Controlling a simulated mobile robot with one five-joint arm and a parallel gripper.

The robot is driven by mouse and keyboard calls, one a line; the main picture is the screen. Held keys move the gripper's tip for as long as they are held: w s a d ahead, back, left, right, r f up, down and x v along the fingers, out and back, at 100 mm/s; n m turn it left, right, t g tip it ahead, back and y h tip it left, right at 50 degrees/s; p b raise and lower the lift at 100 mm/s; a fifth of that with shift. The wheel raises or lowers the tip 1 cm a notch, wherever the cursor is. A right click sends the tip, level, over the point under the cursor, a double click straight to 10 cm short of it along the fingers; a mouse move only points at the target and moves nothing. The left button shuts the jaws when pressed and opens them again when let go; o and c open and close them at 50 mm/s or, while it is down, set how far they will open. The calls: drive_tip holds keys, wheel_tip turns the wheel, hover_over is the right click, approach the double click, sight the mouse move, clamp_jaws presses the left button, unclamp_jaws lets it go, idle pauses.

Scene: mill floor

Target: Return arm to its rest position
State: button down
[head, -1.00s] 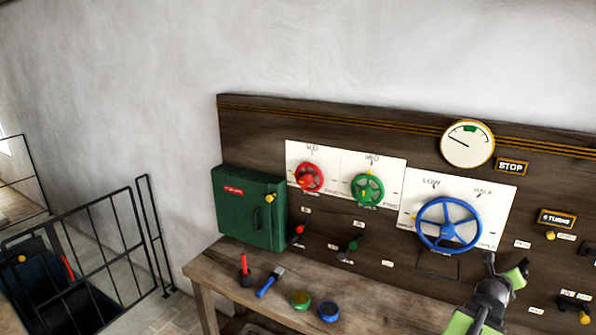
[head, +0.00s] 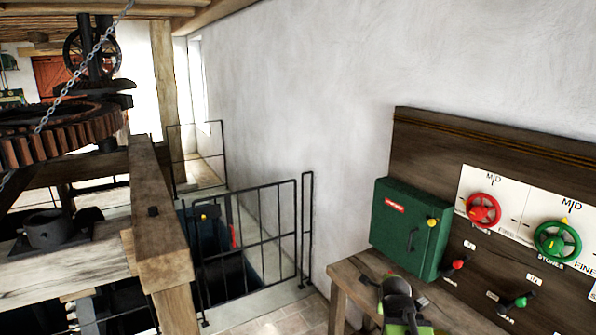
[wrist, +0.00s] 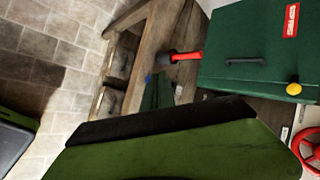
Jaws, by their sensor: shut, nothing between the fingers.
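My gripper shows in the wrist view (wrist: 185,140) as a broad green jaw with a dark edge across the bottom. It is shut with nothing in it. In the head view, my black and green arm is low in the frame, in front of the wooden bench (head: 345,272). It hides much of the bench top. In the wrist view, a red-handled tool (wrist: 182,57) on the bench and the green box (wrist: 250,65) lie beyond the jaw. The jaw appears apart from both.
The panel (head: 420,150) at the right bears a red handwheel (head: 483,210), a green handwheel (head: 557,241) and levers. A black railing (head: 250,240) stands left of the bench. Timber beams and a large gear (head: 60,135) fill the left. Tiled floor (head: 295,318) shows between.

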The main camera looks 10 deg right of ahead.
drive_tip(key=s+a+f+n+g+y, duration=0.1)
drive_tip(key=s+a+f+n+g, duration=0.15)
drive_tip(key=a+n, duration=0.5)
drive_tip(key=s+a+f+n+g+y, duration=0.1)
drive_tip(key=s+a+f+n+y, duration=0.2)
drive_tip(key=a, duration=0.8)
drive_tip(key=s+a+f+n+g, duration=0.1)
drive_tip(key=s+n+g, duration=0.3)
drive_tip(key=s+n, duration=0.4)
drive_tip(key=n, duration=0.5)
drive_tip(key=shift+s+a+f+g+h, duration=0.2)
drive_tip(key=shift+g+h, duration=0.15)
drive_tip(key=shift+h, duration=0.05)
drive_tip(key=shift+d, duration=0.1)
